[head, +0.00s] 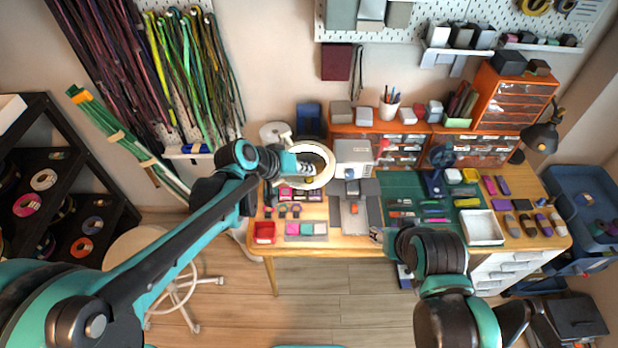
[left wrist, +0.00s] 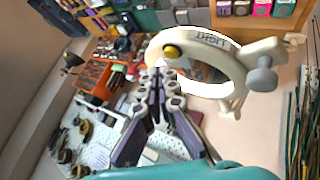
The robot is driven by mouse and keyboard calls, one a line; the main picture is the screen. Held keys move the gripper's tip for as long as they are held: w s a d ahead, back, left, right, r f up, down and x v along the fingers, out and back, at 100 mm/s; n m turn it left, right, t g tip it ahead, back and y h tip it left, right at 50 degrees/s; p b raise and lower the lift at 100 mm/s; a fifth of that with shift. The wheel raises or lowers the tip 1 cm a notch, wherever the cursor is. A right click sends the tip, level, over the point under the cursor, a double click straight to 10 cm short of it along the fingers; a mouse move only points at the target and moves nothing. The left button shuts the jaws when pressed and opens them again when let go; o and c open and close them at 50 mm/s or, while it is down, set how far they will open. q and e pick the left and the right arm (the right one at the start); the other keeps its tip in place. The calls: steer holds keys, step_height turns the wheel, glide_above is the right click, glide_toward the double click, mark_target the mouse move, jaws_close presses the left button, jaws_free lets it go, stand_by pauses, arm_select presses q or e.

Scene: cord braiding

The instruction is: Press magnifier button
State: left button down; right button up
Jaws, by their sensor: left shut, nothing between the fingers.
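The magnifier is a white ring lamp on an arm, near the middle of the head view (head: 326,160). In the left wrist view its ring (left wrist: 238,72) fills the upper right and bears the word LIGHT. A round yellow button (left wrist: 172,51) sits on the ring's face. My left gripper (left wrist: 160,70) is shut and empty, its tips just below the button; I cannot tell if they touch it.
The wooden workbench (head: 345,244) holds a green mat (head: 400,185), a white tray (head: 484,228) and several small tools. Orange drawer units (head: 512,98) stand at the back. Hanging cords (head: 195,75) are on the wall at left. Bare floor lies in front of the bench.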

mark_target(306, 182)
arm_select(q)
steer(key=shift+f, duration=0.1)
steer(key=shift+f+b, duration=0.3)
steer(key=shift+b, duration=0.1)
steer(key=shift+f+b, duration=0.35)
steer(key=shift+f, duration=0.05)
stand_by(0.7)
steer(key=shift+r, duration=0.15)
steer(key=shift+r+p, duration=0.65)
steer(key=shift+r, duration=0.05)
step_height(306, 182, up, 5)
steer(key=p, duration=0.4)
stand_by(0.6)
